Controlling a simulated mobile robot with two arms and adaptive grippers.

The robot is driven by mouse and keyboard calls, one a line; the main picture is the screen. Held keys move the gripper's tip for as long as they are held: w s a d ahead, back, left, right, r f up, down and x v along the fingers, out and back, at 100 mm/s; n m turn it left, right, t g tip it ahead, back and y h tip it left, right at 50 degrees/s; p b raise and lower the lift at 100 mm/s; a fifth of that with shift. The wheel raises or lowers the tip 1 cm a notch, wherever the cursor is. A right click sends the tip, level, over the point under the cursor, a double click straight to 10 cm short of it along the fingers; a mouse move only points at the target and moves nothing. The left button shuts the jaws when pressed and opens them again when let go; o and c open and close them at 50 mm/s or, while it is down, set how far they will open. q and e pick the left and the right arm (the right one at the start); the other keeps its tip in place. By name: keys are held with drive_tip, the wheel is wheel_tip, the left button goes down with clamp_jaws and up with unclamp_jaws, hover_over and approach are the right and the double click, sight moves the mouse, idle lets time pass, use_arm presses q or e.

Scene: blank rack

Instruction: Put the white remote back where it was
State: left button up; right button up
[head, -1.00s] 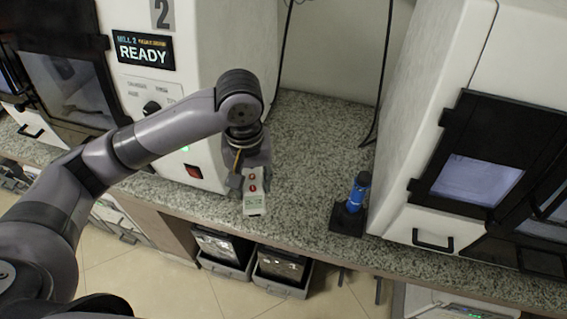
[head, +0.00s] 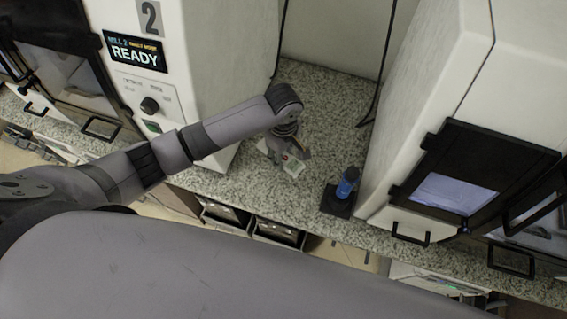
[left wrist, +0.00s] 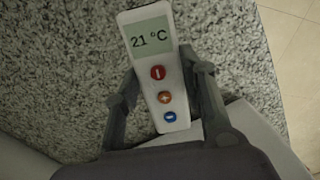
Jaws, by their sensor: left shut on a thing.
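The white remote (head: 293,170) is in my left gripper (head: 285,157), over the granite counter between the mill and the blue object. In the left wrist view the remote (left wrist: 151,50) lies between the two dark fingers of my left gripper (left wrist: 160,84), which are shut on its sides. Its screen reads 21 °C, and red, orange and blue buttons show below it. Speckled counter shows beneath it. I cannot tell whether the remote touches the counter. My right gripper is not in view.
A blue cylinder (head: 347,183) stands in a black holder (head: 336,203) near the counter's front edge, close right of the remote. The white mill (head: 215,60) stands left and another white machine (head: 425,80) right.

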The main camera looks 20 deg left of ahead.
use_arm(q)
wheel_tip(320, 180, down, 3)
drive_tip(key=shift+f, duration=0.2)
drive_tip(key=shift+w+f, duration=0.1)
drive_tip(key=shift+f, duration=1.8)
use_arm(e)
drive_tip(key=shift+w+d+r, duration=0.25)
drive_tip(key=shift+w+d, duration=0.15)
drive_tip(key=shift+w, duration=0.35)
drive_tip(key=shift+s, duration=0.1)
use_arm(q)
drive_tip(key=o, duration=0.8)
drive_tip(key=shift+f, duration=0.2)
drive_tip(key=o, duration=0.5)
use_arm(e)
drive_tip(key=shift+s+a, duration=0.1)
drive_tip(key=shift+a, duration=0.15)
use_arm(q)
drive_tip(key=shift+r, duration=0.1)
